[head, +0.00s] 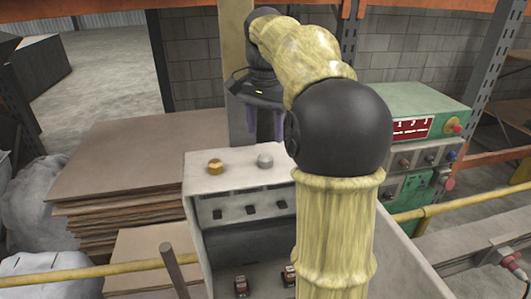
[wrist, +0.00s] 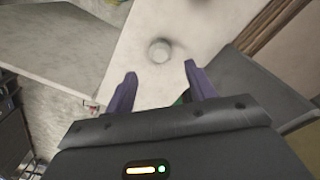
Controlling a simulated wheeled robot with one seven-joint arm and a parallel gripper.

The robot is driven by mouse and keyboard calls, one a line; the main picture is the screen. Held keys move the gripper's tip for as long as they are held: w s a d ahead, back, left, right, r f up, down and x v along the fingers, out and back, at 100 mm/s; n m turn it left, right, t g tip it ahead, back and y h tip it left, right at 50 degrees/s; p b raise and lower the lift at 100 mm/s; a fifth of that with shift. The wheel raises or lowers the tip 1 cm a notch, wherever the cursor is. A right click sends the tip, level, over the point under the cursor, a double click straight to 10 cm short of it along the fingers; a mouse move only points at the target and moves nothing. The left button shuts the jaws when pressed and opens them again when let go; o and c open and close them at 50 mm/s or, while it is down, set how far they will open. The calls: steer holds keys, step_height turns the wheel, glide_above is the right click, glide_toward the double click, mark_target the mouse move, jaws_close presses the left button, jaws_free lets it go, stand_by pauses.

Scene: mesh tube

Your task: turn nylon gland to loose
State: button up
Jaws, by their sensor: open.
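The nylon gland (head: 265,160) is a small pale grey round cap on the top face of a grey-white box (head: 196,182). In the wrist view the gland (wrist: 160,50) is a pale disc ahead of the fingertips, roughly centred between them. A brass-coloured gland (head: 215,166) stands to its left in the head view. My gripper (head: 265,137) is open and empty, its purple fingers pointing down above and behind the nylon gland in the picture. The open fingers also show in the wrist view (wrist: 160,69), apart from the gland. Any marking of the gland's turned position is too small to read.
A green control unit (head: 425,108) with knobs stands to the right. Stacked brown sheets (head: 120,165) lie to the left. A yellow rail (head: 80,268) crosses in front, and a dark post (head: 174,270) rises near the box's left side. Orange rack beams stand behind.

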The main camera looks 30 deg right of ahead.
mark_target(265, 154)
step_height(265, 154, down, 7)
steer(key=shift+r, duration=0.15)
steer(key=c, duration=1)
